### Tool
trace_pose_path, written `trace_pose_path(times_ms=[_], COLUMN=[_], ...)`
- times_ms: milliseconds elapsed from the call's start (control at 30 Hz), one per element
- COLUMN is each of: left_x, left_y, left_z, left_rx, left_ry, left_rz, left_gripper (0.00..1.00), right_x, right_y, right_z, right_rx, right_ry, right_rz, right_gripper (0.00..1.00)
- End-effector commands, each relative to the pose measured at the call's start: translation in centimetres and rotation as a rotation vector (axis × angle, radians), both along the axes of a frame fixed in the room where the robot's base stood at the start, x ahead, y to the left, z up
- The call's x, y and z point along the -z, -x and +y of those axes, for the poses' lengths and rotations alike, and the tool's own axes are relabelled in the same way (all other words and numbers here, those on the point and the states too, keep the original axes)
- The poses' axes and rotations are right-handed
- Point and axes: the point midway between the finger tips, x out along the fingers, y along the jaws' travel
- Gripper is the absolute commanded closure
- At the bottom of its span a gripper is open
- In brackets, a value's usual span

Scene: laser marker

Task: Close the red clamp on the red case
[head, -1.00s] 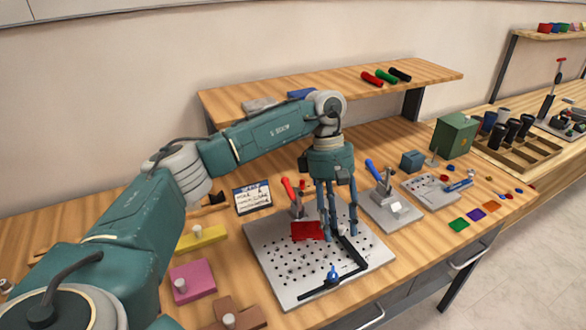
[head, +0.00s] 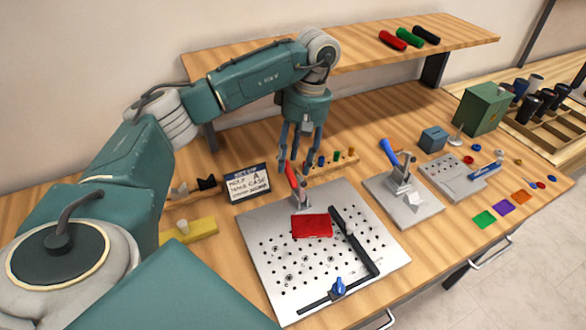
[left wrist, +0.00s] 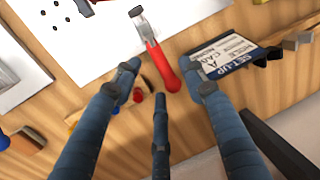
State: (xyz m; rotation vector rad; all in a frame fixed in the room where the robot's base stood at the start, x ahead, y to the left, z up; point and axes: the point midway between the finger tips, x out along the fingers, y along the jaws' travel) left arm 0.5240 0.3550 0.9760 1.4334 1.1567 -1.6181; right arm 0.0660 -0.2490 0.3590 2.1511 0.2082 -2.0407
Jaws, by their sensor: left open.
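The red case (head: 312,226) lies on the perforated metal plate (head: 262,262), beside a black fence bar (head: 355,243). The red clamp (head: 291,178) stands at the plate's back edge, just behind the case. Its red handle is raised and leans back, away from the case. In the left wrist view the red handle (left wrist: 160,68) points toward my fingers. My left gripper (head: 302,160) is open and empty, pointing down just behind the clamp. In the left wrist view its fingers (left wrist: 164,84) are spread around the handle's end, without clear contact. My right gripper is not in view.
A set-up sign (head: 248,184) stands left of the clamp. A rack with coloured pegs (head: 330,164) is behind it. A blue-handled clamp (head: 398,170) stands on another plate to the right. A wooden shelf (head: 465,35) with coloured rolls is above the back.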

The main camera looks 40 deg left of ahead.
Motion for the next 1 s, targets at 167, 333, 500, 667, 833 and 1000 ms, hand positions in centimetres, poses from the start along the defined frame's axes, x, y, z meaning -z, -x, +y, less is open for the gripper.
trace_pose_path(times_ms=[167,333,500,667,833,1000], left_x=[2.3,3.3,3.5,3.5,3.5,3.5], left_y=[0.5,0.6,0.6,0.6,0.6,0.7], left_z=[0.1,0.2,0.2,0.2,0.2,0.2], left_rx=[0.001,0.001,0.001,0.001,0.001,0.000], left_ry=[0.001,0.001,0.001,0.001,0.001,0.001], left_rz=[0.000,-0.002,-0.002,-0.002,0.000,0.002], left_gripper=[0.58,0.58,0.58,0.70,1.00,1.00], right_x=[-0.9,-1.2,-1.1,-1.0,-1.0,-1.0], right_y=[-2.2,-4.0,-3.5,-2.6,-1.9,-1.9], right_z=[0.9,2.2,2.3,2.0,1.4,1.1], right_rx=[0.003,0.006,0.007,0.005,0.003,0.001], right_ry=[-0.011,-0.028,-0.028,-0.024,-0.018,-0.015], right_rz=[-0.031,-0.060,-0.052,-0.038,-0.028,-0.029], right_gripper=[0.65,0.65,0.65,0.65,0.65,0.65])
